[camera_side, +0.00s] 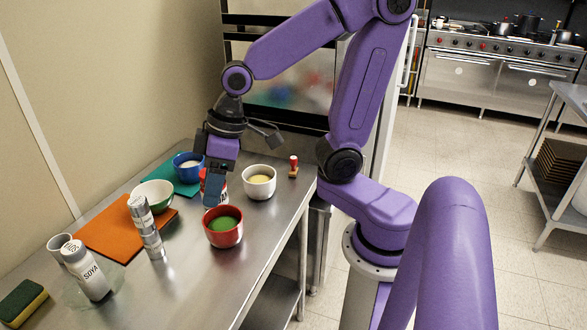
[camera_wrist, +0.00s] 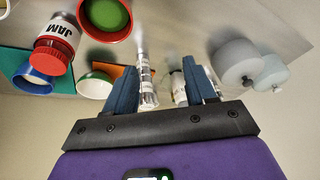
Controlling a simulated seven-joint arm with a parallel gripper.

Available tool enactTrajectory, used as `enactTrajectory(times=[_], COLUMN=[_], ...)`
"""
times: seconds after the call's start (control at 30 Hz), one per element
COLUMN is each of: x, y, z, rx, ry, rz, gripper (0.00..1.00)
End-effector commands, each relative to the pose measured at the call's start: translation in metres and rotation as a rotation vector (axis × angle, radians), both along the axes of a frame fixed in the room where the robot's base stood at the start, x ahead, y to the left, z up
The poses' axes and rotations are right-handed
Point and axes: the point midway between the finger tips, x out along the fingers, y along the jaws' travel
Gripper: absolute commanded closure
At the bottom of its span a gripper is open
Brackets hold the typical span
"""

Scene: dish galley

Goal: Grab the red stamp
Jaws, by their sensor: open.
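A white bowl with yellow content (camera_side: 259,182) stands between my gripper and the stamp. The jam jar (camera_wrist: 55,45), red bowl (camera_side: 223,238), blue bowl (camera_side: 188,170), green-white bowl (camera_side: 153,196), metal shakers (camera_side: 152,240) and SUYA bottle (camera_side: 88,276) crowd the table (camera_side: 190,295).

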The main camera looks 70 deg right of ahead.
Motion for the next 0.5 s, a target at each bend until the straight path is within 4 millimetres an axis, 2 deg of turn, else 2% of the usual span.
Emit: enactTrajectory(times=[0.1, 0.27, 0.5], x=[0.025, 0.056, 0.096], y=[-0.004, -0.013, -0.036], z=[-0.002, -0.003, -0.004], rx=[0.028, 0.062, 0.093], ry=[-0.037, -0.09, -0.183], rz=[-0.093, -0.22, -0.411], gripper=[0.45, 0.45, 0.45])
